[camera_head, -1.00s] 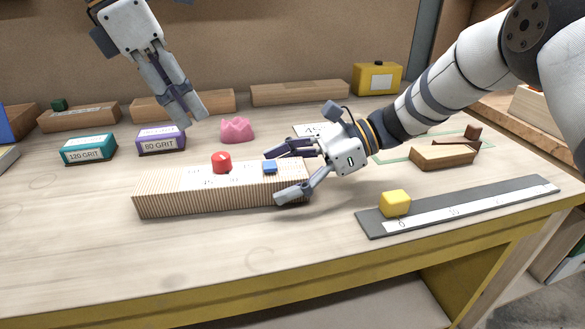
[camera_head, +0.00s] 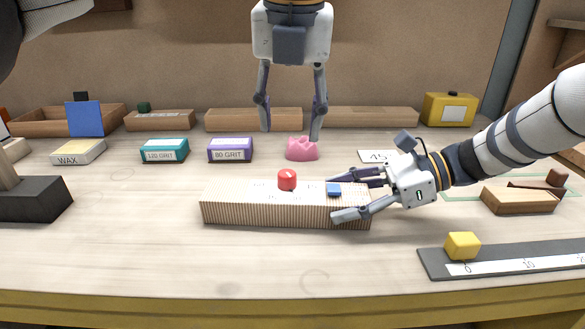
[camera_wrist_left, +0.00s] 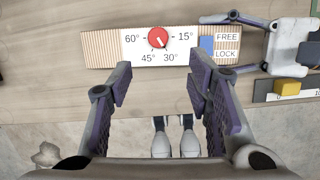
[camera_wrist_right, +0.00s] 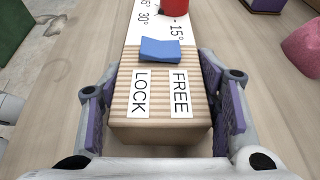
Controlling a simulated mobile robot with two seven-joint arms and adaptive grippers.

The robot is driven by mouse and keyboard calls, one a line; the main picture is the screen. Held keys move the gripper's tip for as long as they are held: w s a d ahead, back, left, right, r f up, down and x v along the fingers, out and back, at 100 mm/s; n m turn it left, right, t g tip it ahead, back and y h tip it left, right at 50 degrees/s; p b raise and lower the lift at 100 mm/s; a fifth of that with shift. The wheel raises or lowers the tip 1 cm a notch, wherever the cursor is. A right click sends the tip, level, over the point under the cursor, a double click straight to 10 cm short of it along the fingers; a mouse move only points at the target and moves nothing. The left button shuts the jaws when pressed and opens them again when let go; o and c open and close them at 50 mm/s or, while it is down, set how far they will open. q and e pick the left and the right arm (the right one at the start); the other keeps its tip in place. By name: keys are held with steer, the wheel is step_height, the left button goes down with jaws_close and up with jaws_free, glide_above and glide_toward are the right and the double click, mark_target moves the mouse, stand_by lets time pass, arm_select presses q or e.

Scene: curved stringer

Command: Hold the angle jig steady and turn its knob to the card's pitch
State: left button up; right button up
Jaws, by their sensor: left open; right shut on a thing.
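The angle jig (camera_head: 285,210) is a ribbed wooden block with a white dial face and a red knob (camera_head: 287,180). The left wrist view shows the knob (camera_wrist_left: 158,37) among 15°, 30°, 45° and 60° marks; its pointer seems to lie near 30°. A blue tab (camera_wrist_right: 160,50) sits by the FREE and LOCK labels; which one it selects I cannot tell. My right gripper (camera_head: 334,200) is shut across the jig's right end. My left gripper (camera_head: 290,133) is open and empty, pointing down, above and apart from the knob. The card (camera_head: 377,156) reads 45, partly hidden by my right gripper.
A pink piece (camera_head: 302,149) and purple 80 GRIT box (camera_head: 230,150) lie behind the jig. A dark ruler strip (camera_head: 500,262) with a yellow block (camera_head: 462,246) lies front right. A black block (camera_head: 35,202) stands left.

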mark_target(287, 172)
arm_select(q)
steer(key=w+f+n, duration=0.1)
steer(key=f+n, duration=0.1)
steer(key=f, duration=0.1)
steer(key=w+f+n+t+y, duration=0.1)
steer(key=f+n, duration=0.1)
steer(key=f, duration=0.1)
steer(key=w+f+n, duration=0.1)
steer(key=f+n, duration=0.1)
steer(key=f, duration=0.2)
steer(key=shift+a+f+n+y, duration=0.1)
steer(key=shift+a+n+y, duration=0.1)
steer(key=shift+n+y, duration=0.15)
steer(key=shift+c, duration=0.6)
jaws_close()
